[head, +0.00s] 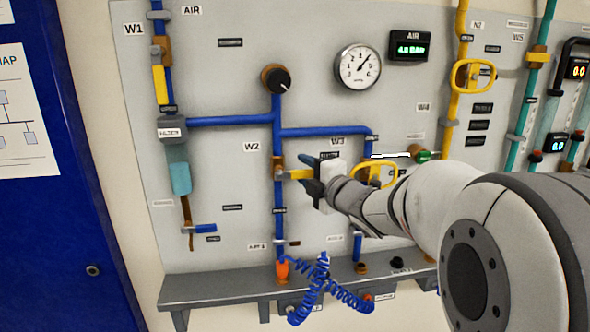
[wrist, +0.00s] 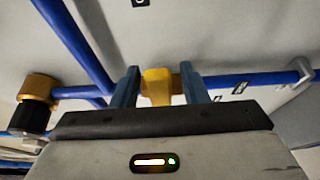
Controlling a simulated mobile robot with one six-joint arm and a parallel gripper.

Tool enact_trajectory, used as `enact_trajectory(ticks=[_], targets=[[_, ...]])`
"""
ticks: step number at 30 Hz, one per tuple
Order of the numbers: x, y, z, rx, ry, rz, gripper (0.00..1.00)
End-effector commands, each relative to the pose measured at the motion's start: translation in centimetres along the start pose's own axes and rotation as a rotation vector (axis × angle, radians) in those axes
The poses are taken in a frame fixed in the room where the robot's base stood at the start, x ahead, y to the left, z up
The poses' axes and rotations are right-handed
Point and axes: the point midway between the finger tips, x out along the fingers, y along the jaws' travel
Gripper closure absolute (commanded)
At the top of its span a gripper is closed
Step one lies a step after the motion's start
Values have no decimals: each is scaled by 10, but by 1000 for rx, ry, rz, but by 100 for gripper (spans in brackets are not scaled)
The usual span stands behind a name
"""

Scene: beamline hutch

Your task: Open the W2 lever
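The W2 lever (head: 297,174) is yellow and points right, across the vertical blue pipe, from a brass valve body (head: 278,168) on the grey panel. The W2 label (head: 251,147) is up and left of it. My gripper (head: 309,175) is at the lever's free end, with one blue finger above it and one below. In the wrist view the yellow lever (wrist: 158,84) sits between the two fingertips of my gripper (wrist: 161,86). A narrow gap shows on its right side; contact on the left side is unclear. The fingers are apart. The lever's outer end is partly hidden by my gripper.
A black knob (head: 276,79) sits above on the same pipe. The W3 yellow handle (head: 376,173) is close to the right, partly behind my arm. A coiled blue hose (head: 324,285) hangs below, at the grey shelf (head: 210,287). A gauge (head: 358,66) is higher up.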

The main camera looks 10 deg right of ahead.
Motion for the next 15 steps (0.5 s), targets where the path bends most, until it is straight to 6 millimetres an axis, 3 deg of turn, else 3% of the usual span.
enact_trajectory(ticks=[10,15], targets=[[6,0,0,0,-1,0,60],[5,0,1,0,-2,0,74]])
